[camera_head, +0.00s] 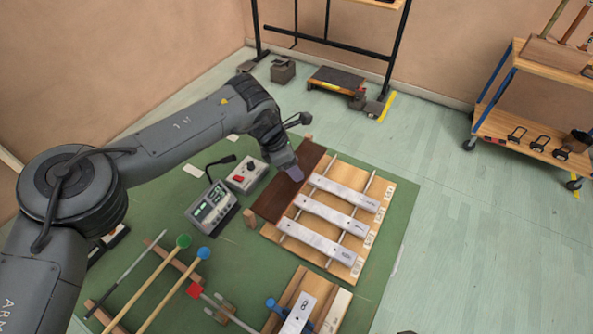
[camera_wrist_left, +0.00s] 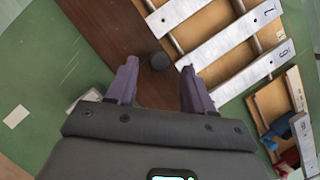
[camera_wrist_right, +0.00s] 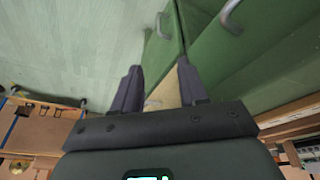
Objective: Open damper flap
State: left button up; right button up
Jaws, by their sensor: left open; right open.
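The damper flap appears to be the dark brown board (camera_head: 272,202) lying along the left side of the metal-bar instrument (camera_head: 330,210) on the green mat. In the left wrist view the brown board (camera_wrist_left: 110,30) carries a dark round knob (camera_wrist_left: 159,61). My left gripper (camera_head: 292,173) is above the board's far part, and its fingers hide some of it. In its wrist view the open, empty fingers (camera_wrist_left: 160,85) stand either side of the knob's line, with the knob just beyond the tips. My right gripper (camera_wrist_right: 157,75) is open and empty, away from the instrument.
A grey device with a screen (camera_head: 212,208) and a box with a red switch (camera_head: 246,175) stand left of the board. Mallets (camera_head: 165,282) and a smaller bar piece (camera_head: 300,313) lie in front. A trolley (camera_head: 540,125) stands at right. Green panels with handles (camera_wrist_right: 240,50) are near my right gripper.

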pick_arm(q)
jog(key=shift+x, duration=1.3)
grip_shut()
